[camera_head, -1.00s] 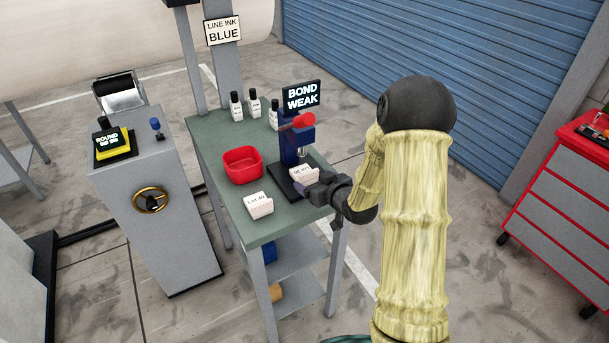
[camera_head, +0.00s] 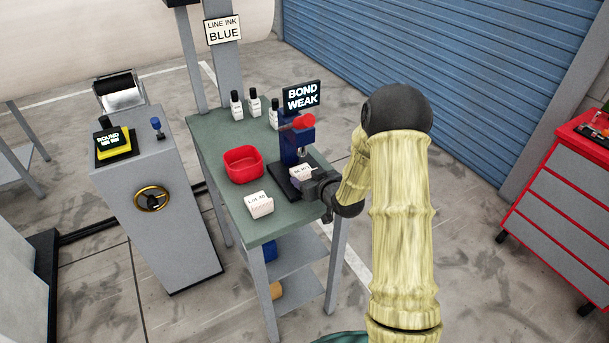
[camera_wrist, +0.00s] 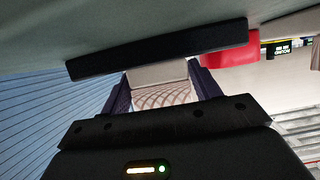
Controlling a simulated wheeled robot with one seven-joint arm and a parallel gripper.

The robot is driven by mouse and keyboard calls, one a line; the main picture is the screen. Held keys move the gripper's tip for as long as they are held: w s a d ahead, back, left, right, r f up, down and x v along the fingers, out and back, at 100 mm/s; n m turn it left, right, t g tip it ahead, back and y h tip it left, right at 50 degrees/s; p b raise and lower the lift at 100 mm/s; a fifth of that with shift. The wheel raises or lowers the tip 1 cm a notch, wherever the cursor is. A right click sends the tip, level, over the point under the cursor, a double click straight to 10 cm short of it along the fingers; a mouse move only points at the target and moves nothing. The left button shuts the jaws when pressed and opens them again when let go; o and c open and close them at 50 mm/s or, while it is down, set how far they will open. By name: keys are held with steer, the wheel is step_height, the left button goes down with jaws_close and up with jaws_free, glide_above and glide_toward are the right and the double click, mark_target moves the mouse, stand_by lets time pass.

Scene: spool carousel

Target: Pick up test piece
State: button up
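A white test piece (camera_head: 300,172) with small dark print sits on the black base of the blue bond tester (camera_head: 290,147), whose sign reads "BOND WEAK". A second white labelled piece (camera_head: 260,204) lies on the green table, left of the tester. My gripper (camera_head: 309,182) is at the tester's front right, at the piece. In the wrist view the pale, curve-patterned piece (camera_wrist: 162,94) lies between my two fingers (camera_wrist: 160,82) and nearly fills the gap. Whether the fingers press on it cannot be told. My gripper hides part of the piece in the head view.
The green table (camera_head: 212,130) also holds a red bin (camera_head: 243,178) and several white bottles with black caps. A grey console (camera_head: 165,205) with a brass handwheel stands to the left. A red-framed cabinet (camera_head: 560,185) stands at the right.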

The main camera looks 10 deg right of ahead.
mark_target(309, 168)
steer(key=c, duration=0.6)
steer(key=shift+c, duration=0.2)
steer(key=shift+r+p, duration=0.45)
steer(key=shift+r, duration=0.25)
step_height(309, 168, up, 2)
steer(key=shift+r+p, duration=0.2)
steer(key=shift+p, duration=0.5)
steer(key=s+d+p, duration=0.2)
steer(key=s+p, duration=0.3)
steer(key=s, duration=0.3)
steer(key=s+d+p, duration=0.3)
steer(key=s+p, duration=0.2)
steer(key=s, duration=0.4)
steer(key=shift+d, duration=0.25)
steer(key=shift+f, duration=0.15)
